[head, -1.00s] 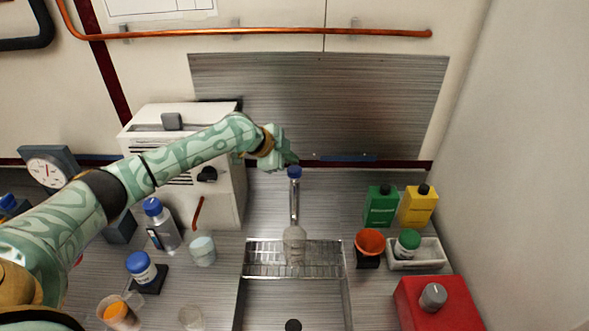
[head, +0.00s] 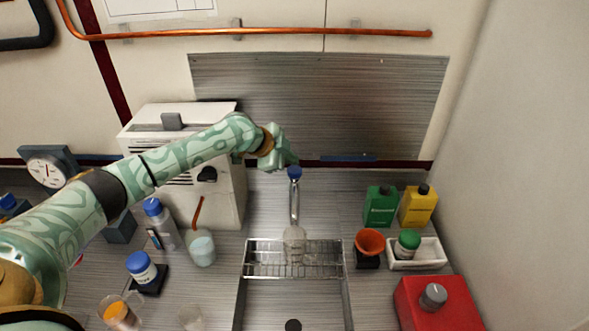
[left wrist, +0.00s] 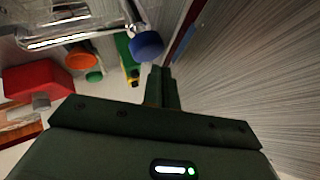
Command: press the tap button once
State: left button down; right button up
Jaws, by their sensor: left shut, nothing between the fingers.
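The tap (head: 294,205) stands behind the sink, with a blue round button (head: 295,173) on its top. In the left wrist view the blue button (left wrist: 147,45) shows just beyond and to the left of my fingertips. My left gripper (head: 290,160) is shut and empty, close behind and above the button in the head view. In the left wrist view its shut fingers (left wrist: 161,75) point toward the button's right side. I cannot tell whether they touch it. My right gripper is not in view.
A clear flask (head: 294,238) stands on the wire rack (head: 262,262) over the sink, below the spout. Green (head: 380,207) and yellow (head: 417,206) bottles stand to the right. A white cabinet (head: 226,195) stands left of the tap, under my left arm.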

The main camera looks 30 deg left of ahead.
aim_at(291, 170)
pick_arm(q)
jog(key=shift+f, duration=0.1)
jog(key=shift+f, duration=0.3)
jog(key=shift+s+f+b, duration=0.1)
jog(key=shift+f+b, duration=0.45)
jog(key=shift+f, duration=0.4)
dwell(0.8)
dwell(0.3)
jog(key=shift+r+p, duration=1.2)
jog(key=shift+r, duration=0.15)
notch_tip(291, 170, up, 5)
jog(key=p, duration=0.5)
jog(key=shift+r, duration=0.1)
